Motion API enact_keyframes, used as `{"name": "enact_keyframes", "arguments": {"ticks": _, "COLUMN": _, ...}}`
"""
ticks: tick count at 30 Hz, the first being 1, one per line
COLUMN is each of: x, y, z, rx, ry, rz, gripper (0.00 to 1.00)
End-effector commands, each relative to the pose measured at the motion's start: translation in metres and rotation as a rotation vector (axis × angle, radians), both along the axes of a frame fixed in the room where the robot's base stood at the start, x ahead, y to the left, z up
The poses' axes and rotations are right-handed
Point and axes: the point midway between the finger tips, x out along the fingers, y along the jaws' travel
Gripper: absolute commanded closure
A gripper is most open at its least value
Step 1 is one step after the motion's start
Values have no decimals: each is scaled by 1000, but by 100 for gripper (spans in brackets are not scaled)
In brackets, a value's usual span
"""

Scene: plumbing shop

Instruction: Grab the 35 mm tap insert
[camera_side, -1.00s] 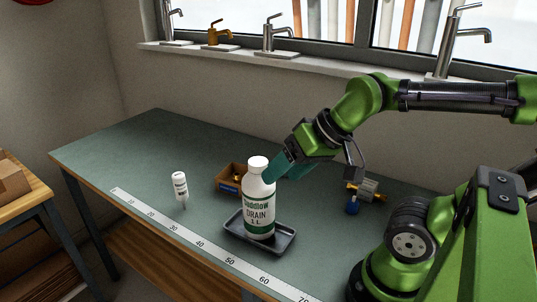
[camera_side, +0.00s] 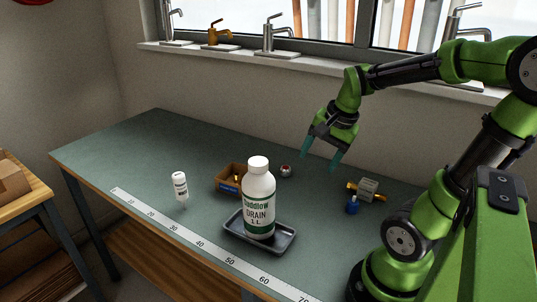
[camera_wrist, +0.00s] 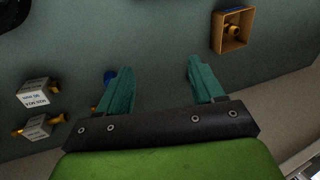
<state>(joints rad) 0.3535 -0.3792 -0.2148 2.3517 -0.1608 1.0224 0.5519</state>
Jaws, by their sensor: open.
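A small round grey piece with a red spot (camera_side: 286,171) stands on the bench behind the bottle in the side view. It looks like the tap insert, but I cannot read any size on it. I cannot find it in the wrist view. My gripper (camera_side: 320,161) is open and empty, above the bench to the right of the round piece and apart from it. Its two teal fingers are spread in the wrist view (camera_wrist: 158,66), with bare bench between them.
A white drain bottle (camera_side: 258,200) stands in a dark tray (camera_side: 285,243). A grey block with brass ends (camera_side: 368,188) and a blue part (camera_side: 352,206) lie right. A small white bottle (camera_side: 180,187) stands left.

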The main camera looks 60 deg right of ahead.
Motion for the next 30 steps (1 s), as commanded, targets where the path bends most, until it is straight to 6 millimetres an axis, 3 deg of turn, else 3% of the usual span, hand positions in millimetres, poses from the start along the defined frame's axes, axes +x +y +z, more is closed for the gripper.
{"name": "enact_keyframes", "arguments": {"ticks": 1, "x": -9, "y": -23, "z": -7, "rx": 54, "ry": 49, "rz": -199, "gripper": 33}}
{"name": "enact_keyframes", "arguments": {"ticks": 6, "x": -45, "y": -77, "z": -23, "rx": 192, "ry": 173, "rz": -860, "gripper": 33}}
{"name": "enact_keyframes", "arguments": {"ticks": 9, "x": -64, "y": -97, "z": -28, "rx": 242, "ry": 218, "rz": -1212, "gripper": 33}}
{"name": "enact_keyframes", "arguments": {"ticks": 13, "x": -77, "y": -108, "z": -27, "rx": 274, "ry": 236, "rz": -1549, "gripper": 33}}
{"name": "enact_keyframes", "arguments": {"ticks": 18, "x": -80, "y": -108, "z": -24, "rx": 303, "ry": 227, "rz": -1772, "gripper": 33}}
{"name": "enact_keyframes", "arguments": {"ticks": 22, "x": -80, "y": -107, "z": -32, "rx": 313, "ry": 227, "rz": -1820, "gripper": 33}}
{"name": "enact_keyframes", "arguments": {"ticks": 30, "x": -81, "y": -106, "z": -86, "rx": 312, "ry": 233, "rz": -1822, "gripper": 33}}
